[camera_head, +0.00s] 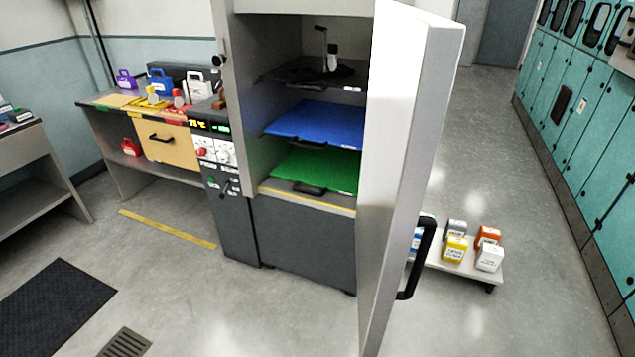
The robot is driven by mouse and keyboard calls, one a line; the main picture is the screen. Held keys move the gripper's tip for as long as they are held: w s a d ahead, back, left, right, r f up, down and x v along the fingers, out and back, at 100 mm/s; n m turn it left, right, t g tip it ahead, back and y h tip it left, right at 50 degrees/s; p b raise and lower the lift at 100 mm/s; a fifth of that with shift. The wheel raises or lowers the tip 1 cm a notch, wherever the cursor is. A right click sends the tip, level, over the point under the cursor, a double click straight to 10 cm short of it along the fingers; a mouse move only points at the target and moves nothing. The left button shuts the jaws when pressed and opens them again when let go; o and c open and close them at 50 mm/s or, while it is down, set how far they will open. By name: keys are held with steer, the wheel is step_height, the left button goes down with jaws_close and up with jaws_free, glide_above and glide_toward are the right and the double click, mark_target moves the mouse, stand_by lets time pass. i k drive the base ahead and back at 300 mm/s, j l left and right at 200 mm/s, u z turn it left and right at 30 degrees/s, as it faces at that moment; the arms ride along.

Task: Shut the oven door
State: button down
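The oven (245,80) is a tall grey cabinet near the middle of the head view. Its door (405,140) stands wide open, hinged at the right side of the opening and swung out toward me. A black bar handle (421,258) is on the door's right-hand face, low down. Inside are a blue shelf (322,125), a green shelf (315,168) and a dark upper shelf (315,72) with a small stand-like object on it. A control panel (213,150) with a lit display is left of the opening. My gripper is not in this view.
A low white platform (460,266) with several coloured containers stands behind the door on the right. Teal lockers (585,120) line the right wall. A workbench (115,122) with coloured cases is at left. A dark mat (55,307) and floor drain (125,342) lie front left. Floor before the oven is clear.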

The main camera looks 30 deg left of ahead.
mark_target(415, 53)
steer(key=i+l+u, duration=0.2)
steer(key=u, duration=0.2)
steer(key=i+l+u, duration=0.15)
steer(key=l+u, duration=0.3)
steer(key=i+l+u, duration=0.1)
steer(key=l+u, duration=0.55)
steer(key=u, duration=0.2)
steer(key=k+l, duration=0.2)
steer(key=k+l+u, duration=0.1)
steer(key=k, duration=0.25)
